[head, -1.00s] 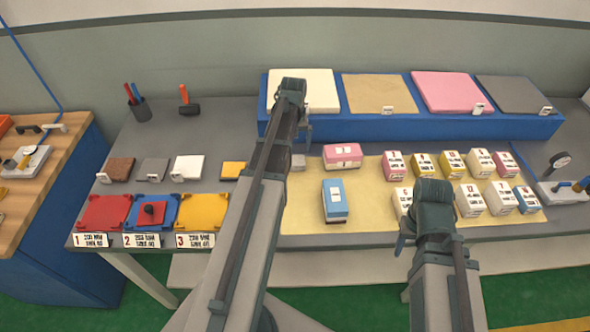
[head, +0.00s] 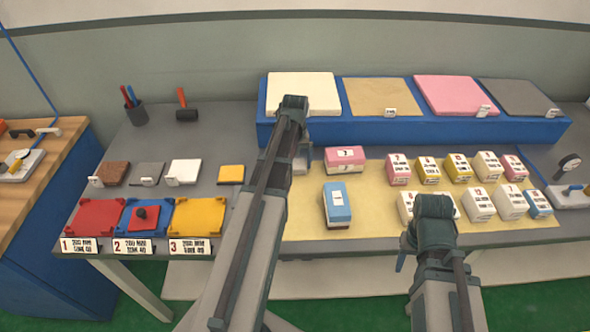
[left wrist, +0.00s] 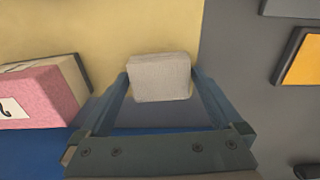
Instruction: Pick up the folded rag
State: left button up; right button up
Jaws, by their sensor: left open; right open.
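A small pale grey folded block, which looks like the folded rag (left wrist: 160,78), lies on the edge of the yellow mat in the left wrist view. In the head view a bit of it (head: 305,160) shows beside my left arm. My left gripper (left wrist: 160,88) is open, with one finger on each side of the rag; I cannot tell whether they touch it. In the head view its fingers are mostly hidden behind the wrist. My right gripper (head: 418,232) is over the front of the mat, away from the rag, its fingertips mostly hidden.
A pink box (head: 345,168) and a blue box (head: 337,202) stand close right of the rag. Several small boxes fill the mat's right side. Coloured trays (head: 203,205) and flat samples (head: 231,174) lie left. A blue raised shelf (head: 350,130) with pads stands behind.

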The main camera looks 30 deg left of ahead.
aim_at(295, 164)
pick_arm(q)
jog(key=c, duration=1.1)
jog(key=shift+r, duration=0.1)
notch_tip(295, 164, up, 10)
jog(key=p, duration=1)
